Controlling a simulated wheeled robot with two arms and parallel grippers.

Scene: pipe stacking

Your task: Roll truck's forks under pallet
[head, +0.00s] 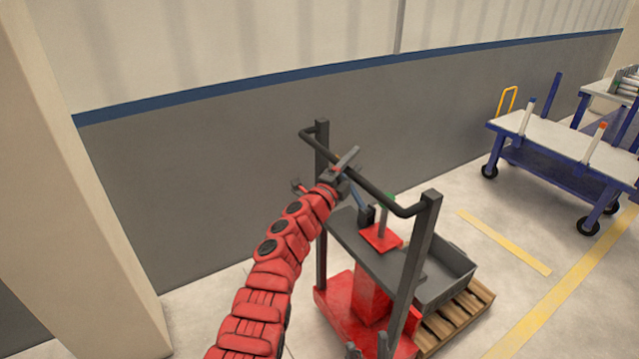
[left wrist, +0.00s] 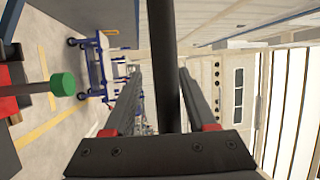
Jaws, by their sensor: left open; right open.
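The truck is red with a black upright frame (head: 417,262) and a black crossbar handle (head: 378,192). A wooden pallet (head: 458,318) lies on the floor just beyond its red base (head: 345,318), with a dark grey tray (head: 447,285) above it. The forks are hidden, so I cannot tell how far they reach under the pallet. My left gripper (head: 350,172) is open at the handle; in the left wrist view the black bar (left wrist: 163,60) runs between its fingers (left wrist: 163,108). My right gripper (head: 368,347) shows only its tips at the bottom edge, open, near the base.
A blue cart with a grey top (head: 547,138) stands at the right. A grey wall with a blue stripe (head: 200,180) runs behind the truck, and a beige pillar (head: 85,200) stands at left. Yellow-lined floor (head: 505,243) is clear between truck and cart.

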